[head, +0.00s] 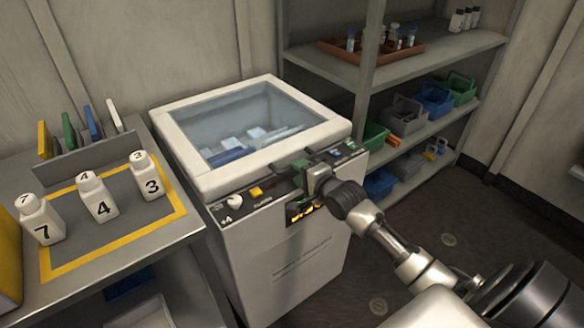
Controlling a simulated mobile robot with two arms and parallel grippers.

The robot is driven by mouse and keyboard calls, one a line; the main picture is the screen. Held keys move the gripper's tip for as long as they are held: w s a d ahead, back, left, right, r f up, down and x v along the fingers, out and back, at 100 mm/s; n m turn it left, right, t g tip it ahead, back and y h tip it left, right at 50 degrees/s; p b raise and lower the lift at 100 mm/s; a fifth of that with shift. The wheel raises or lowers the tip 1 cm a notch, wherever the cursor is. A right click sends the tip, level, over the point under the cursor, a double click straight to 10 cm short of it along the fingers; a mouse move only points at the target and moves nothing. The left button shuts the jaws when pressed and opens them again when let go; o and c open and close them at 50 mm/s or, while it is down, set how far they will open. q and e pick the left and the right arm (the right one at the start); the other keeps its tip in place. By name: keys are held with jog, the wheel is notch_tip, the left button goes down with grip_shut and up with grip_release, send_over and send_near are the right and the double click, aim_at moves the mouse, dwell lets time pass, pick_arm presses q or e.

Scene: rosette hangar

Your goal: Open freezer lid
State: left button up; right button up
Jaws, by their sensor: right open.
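The white chest freezer (285,262) stands in the middle of the head view. Its lid (176,150) has a white frame and a glass window, and it lies closed. Pale and blue items show dimly through the glass. A dark control strip with a yellow button (256,192) runs along the front below the lid. My right gripper (303,178) is at the lid's front edge, near its middle, with its jaws open. Whether it touches the lid or a handle there I cannot tell. My left gripper is out of view.
At left, a grey table (190,228) holds white numbered bottles (98,203) inside a yellow outline and a rack of coloured boards (75,165). At right, a shelf unit (455,58) carries a brown tray (337,49) and coloured bins (434,101). Floor is clear at right.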

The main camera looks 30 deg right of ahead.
jog(key=shift+x, duration=1.85)
grip_shut()
